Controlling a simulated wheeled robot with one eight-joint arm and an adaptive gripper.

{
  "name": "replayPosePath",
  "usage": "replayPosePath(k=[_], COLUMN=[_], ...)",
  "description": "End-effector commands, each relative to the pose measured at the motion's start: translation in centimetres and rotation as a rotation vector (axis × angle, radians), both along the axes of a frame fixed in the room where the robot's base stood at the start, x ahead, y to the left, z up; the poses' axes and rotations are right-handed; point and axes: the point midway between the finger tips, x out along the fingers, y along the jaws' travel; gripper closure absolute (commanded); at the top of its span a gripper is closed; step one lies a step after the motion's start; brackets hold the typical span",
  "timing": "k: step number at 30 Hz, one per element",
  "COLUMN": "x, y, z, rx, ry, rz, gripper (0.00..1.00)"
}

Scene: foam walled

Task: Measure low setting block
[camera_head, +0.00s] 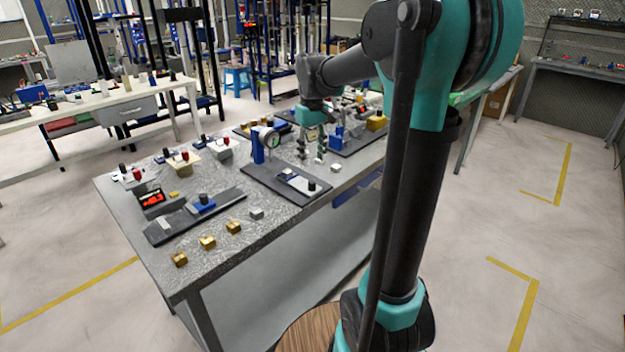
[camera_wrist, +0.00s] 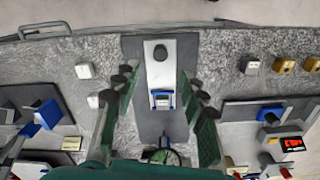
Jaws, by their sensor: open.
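The dial gauge (camera_head: 273,141) is on a blue stand (camera_head: 258,148) over a dark base plate (camera_head: 258,179). A pale slide with a black knob (camera_head: 312,186) lies on that plate; the wrist view shows the slide (camera_wrist: 160,72) with a blue-framed part at its end. My gripper (camera_head: 311,158) is open and empty above the right side of the gauge plate. In the wrist view its fingers (camera_wrist: 158,85) appear either side of the slide, apart from it. A pale block (camera_head: 336,168) sits right of the plate, and a grey block (camera_head: 257,213) left of it. I cannot tell which block is the low one.
Several gold blocks (camera_head: 207,241) line the table's front left. A dark fixture with a blue part (camera_head: 204,203) and a black tray with red contents (camera_head: 152,199) lie left. Another blue fixture (camera_head: 337,136) stands right of my gripper. Speckled table shows bare between them.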

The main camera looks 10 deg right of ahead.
Motion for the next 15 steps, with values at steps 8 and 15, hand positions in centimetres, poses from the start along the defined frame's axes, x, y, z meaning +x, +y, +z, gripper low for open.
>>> replayPosePath(k=[8, 15], x=[0.1, 0.0], y=[0.0, 0.0], z=[-5.4, -8.3], rx=[0.001, 0.001], ry=[0.000, 0.000], rz=[0.000, 0.000], gripper=[0.58, 0.58])
